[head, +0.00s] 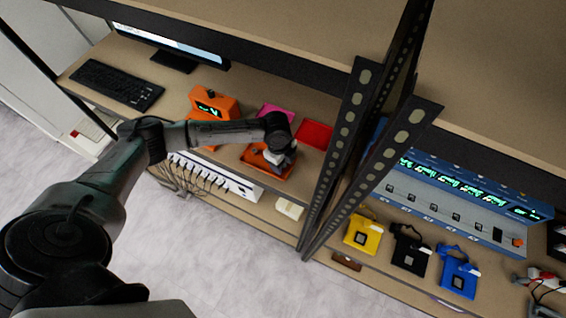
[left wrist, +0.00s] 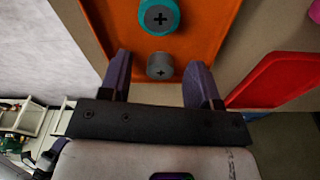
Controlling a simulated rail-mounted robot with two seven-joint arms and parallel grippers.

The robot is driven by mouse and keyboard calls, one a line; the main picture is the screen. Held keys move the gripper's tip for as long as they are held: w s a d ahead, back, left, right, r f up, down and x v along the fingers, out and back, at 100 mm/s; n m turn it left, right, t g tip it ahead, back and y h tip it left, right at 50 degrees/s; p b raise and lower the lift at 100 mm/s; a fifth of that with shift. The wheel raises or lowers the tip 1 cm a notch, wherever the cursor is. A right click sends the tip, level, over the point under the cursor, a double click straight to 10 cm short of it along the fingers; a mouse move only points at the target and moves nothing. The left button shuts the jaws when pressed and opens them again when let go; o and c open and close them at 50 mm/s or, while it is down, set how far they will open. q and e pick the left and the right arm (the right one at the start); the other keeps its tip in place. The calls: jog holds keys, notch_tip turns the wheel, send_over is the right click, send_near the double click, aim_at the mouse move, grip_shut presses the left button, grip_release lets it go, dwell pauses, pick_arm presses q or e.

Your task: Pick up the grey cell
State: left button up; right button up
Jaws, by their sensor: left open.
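The grey cell (left wrist: 160,66) is a small round piece with a plus mark on its face. It lies in the orange tray (left wrist: 220,20), just below a larger teal-rimmed cell (left wrist: 158,17) in the left wrist view. My left gripper (left wrist: 159,72) is open, with one finger on each side of the grey cell in that view. In the head view my left gripper (head: 277,157) is over the orange tray (head: 285,175) and hides the cells.
A red tray (head: 315,134) and a pink tray (head: 276,112) lie close by. An orange device (head: 211,107) stands to the left, with a keyboard (head: 116,85) farther left. A perforated metal post (head: 338,150) rises right of the trays.

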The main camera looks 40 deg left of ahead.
pick_arm(q)
jog(key=shift+c, duration=0.4)
jog(key=c, duration=0.9)
